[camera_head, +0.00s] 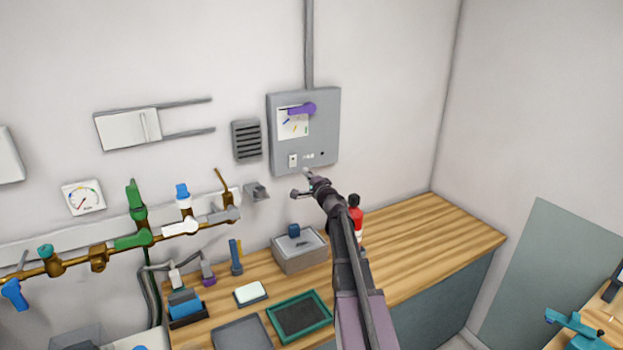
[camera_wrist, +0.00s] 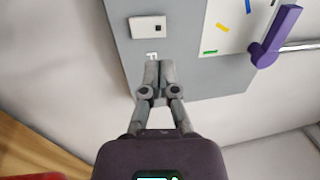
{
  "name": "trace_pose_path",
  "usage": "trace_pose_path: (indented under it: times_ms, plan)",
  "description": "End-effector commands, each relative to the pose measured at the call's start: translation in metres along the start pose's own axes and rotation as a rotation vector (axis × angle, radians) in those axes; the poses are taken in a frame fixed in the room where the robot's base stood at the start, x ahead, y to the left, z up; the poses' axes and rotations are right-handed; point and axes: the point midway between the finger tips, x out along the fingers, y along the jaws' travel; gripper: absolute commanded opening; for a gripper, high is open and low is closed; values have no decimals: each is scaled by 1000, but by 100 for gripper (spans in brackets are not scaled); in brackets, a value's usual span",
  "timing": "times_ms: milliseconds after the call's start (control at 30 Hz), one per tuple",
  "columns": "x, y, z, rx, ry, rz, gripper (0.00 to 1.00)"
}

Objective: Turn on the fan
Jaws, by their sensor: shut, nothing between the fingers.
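A grey control box (camera_head: 331,128) hangs on the wall, with a purple lever (camera_head: 302,109) over a white panel with coloured marks. On its lower front is a small white switch plate (camera_head: 293,161) with a dark centre; it also shows in the wrist view (camera_wrist: 140,28). I cannot identify a fan for certain; a dark slatted vent (camera_head: 247,141) is on the wall left of the box. My gripper (camera_head: 308,174) is shut and empty at the box's lower edge. In the wrist view its fingertips (camera_wrist: 158,65) are together below the switch plate; contact with the box cannot be told.
Valves and pipes (camera_head: 132,241) run along the wall at left. The wooden counter (camera_head: 430,230) below holds a grey box (camera_head: 300,252), a green-rimmed tray (camera_head: 326,333) and a red bottle (camera_head: 356,215) close beside my arm. The counter's right part is clear.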

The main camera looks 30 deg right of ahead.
Motion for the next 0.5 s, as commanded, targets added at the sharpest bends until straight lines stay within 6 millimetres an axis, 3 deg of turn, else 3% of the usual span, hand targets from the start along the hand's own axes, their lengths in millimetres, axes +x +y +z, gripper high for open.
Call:
trace_pose_path:
  times_ms: [200,500]
  plan:
    - [38,-1,-1,0,-1,0,0]
    - [74,0,0,0,-1,0,0]
